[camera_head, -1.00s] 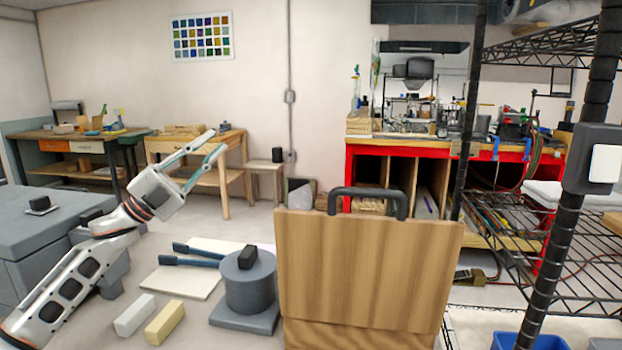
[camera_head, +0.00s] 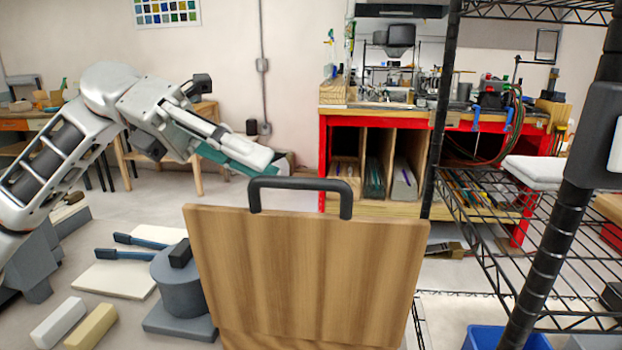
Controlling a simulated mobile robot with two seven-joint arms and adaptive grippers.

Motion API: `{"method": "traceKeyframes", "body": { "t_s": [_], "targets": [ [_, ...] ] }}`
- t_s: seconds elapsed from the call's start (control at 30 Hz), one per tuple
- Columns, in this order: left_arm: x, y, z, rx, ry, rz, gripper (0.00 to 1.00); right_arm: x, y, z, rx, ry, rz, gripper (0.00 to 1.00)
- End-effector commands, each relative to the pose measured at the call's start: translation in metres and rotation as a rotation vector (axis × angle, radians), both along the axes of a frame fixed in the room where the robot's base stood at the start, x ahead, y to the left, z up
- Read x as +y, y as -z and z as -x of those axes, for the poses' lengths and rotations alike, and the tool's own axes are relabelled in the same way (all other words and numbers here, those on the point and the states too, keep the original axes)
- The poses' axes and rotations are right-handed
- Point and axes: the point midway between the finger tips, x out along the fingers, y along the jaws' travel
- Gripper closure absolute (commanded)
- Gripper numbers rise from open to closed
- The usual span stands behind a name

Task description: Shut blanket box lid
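The blanket box lid (camera_head: 305,270) is a light wooden panel standing up, its face toward me. A dark grey handle (camera_head: 300,184) arches from its top edge. My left gripper (camera_head: 268,162) comes in from the left, with its fingertips just above and left of the handle, seemingly apart from it. Its fingers overlap in this view, so their opening is unclear. Nothing shows held in it. The box body is mostly hidden behind and below the lid. My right gripper is not in view.
Left of the lid, a grey cylinder on a base (camera_head: 180,290), a pale board with blue-handled tools (camera_head: 115,278) and two small blocks (camera_head: 92,327) sit low. A black wire rack (camera_head: 545,240) stands close on the right. A red workbench (camera_head: 322,160) is behind.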

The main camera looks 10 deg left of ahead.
Motion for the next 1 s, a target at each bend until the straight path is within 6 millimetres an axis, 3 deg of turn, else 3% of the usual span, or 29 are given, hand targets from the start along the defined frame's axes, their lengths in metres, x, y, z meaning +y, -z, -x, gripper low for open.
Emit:
{"method": "traceKeyframes", "body": {
  "t_s": [0.43,0.8,0.9,1.0],
  "targets": [
    [-0.056,0.014,0.02,0.002,0.002,0.003,0.84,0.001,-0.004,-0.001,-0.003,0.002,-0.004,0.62],
    [-0.062,0.016,0.021,0.003,0.0,0.004,0.84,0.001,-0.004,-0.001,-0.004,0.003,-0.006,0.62],
    [-0.062,0.016,0.021,0.003,0.0,0.004,1.0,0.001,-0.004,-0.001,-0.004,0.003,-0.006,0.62],
    [-0.062,0.016,0.021,0.003,0.0,0.004,1.0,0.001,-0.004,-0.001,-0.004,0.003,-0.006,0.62]
  ]
}}
